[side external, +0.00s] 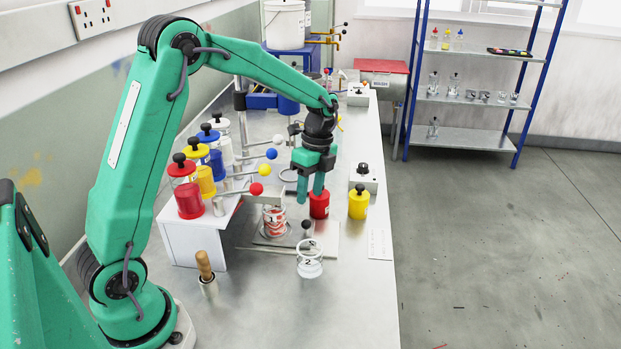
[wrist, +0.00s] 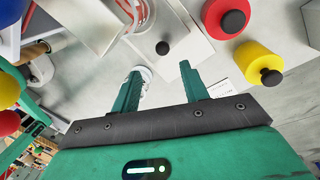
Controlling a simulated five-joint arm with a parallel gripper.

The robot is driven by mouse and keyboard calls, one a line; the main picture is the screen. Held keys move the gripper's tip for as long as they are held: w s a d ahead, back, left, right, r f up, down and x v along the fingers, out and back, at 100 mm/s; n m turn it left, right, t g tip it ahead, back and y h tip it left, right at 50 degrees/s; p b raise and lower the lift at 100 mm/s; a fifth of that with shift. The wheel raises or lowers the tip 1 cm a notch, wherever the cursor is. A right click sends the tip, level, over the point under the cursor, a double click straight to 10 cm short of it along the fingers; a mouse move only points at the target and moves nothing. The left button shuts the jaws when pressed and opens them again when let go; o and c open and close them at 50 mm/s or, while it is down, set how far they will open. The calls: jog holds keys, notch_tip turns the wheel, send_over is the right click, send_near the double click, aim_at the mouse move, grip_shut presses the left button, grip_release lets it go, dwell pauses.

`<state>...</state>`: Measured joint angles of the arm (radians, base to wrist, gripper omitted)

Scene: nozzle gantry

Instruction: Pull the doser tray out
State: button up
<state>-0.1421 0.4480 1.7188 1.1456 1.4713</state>
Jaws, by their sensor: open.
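What I take to be the doser tray (side external: 322,243) is a flat, pale plate on the bench in front of the doser stand. It has a black ball knob (side external: 306,226) near its front edge. In the wrist view the tray (wrist: 185,38) lies ahead of the fingers, and the knob (wrist: 162,47) shows just beyond the gap between them. My gripper (side external: 311,192) is open and empty, pointing down above the bench behind the knob in the side view. My gripper also shows in the wrist view (wrist: 161,70). I see no contact with the knob.
A red-marked cup (side external: 274,222) stands beside the knob, and a clear beaker (side external: 310,262) marked 2 stands in front. A red jar (side external: 319,205) and a yellow jar (side external: 358,203) are close by. Coloured dosers with ball levers line the white stand (side external: 190,240) at left. The front bench is mostly clear.

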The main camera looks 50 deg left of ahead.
jog(key=shift+w+a+f+m, duration=0.2)
jog(key=shift+f+m, duration=0.1)
jog(key=shift+f, duration=0.25)
jog(key=shift+s+d+f, duration=0.1)
jog(key=shift+s+f, duration=0.15)
jog(key=shift+f, duration=1.05)
jog(key=shift+s+d+f, duration=0.1)
jog(key=shift+s+f, duration=0.15)
jog(key=shift+f, duration=1)
jog(key=shift+s+d+f, duration=0.1)
jog(key=shift+s+f, duration=0.15)
jog(key=shift+f, duration=1.05)
jog(key=shift+a, duration=0.1)
grip_shut()
